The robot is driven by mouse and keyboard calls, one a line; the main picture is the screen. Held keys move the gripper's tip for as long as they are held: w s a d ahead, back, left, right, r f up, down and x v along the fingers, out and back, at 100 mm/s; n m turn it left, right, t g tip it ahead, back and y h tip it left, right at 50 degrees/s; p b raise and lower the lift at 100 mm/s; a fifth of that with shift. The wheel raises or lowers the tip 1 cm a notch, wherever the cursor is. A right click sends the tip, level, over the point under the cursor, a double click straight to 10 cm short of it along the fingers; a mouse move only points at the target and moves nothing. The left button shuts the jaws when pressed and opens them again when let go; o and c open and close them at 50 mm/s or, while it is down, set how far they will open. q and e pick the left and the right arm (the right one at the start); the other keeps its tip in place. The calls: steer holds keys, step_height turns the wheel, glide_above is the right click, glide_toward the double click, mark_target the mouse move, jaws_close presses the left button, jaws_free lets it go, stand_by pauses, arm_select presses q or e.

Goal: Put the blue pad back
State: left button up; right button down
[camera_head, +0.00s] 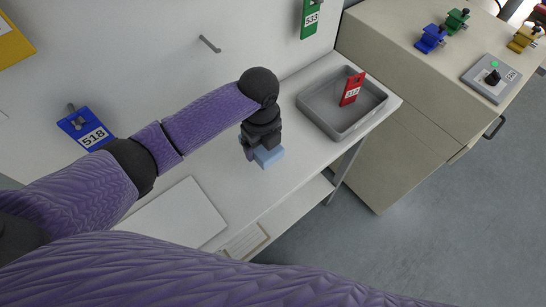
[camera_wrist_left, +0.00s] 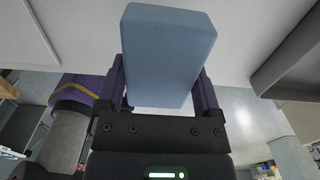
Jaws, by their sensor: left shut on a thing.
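The blue pad (camera_head: 269,157) is a light blue block. My left gripper (camera_head: 262,150) is shut on it over the white bench, right of the white flat board. In the left wrist view the pad (camera_wrist_left: 168,55) sits between the two fingers of the left gripper (camera_wrist_left: 162,85), with its broad face toward the camera. I cannot tell from the head view whether the pad touches the bench top. My right gripper is not in view.
A grey tray (camera_head: 309,111) holding a red tag (camera_head: 352,89) stands on the bench at right. A white flat board (camera_head: 178,216) lies at left. Blue (camera_head: 88,129) and green (camera_head: 311,18) tags and an empty peg (camera_head: 209,44) are on the wall. A beige cabinet (camera_head: 400,130) stands at right.

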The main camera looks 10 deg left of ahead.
mark_target(263, 156)
arm_select(q)
step_height(263, 156, down, 6)
steer(key=shift+r+b, duration=0.1)
steer(key=shift+b, duration=0.7)
steer(key=shift+r, duration=0.15)
steer(key=o, duration=1)
steer(key=shift+c, duration=0.2)
steer(key=shift+r, duration=0.25)
step_height(263, 156, up, 12)
steer(key=p, duration=0.4)
steer(key=shift+f, duration=0.2)
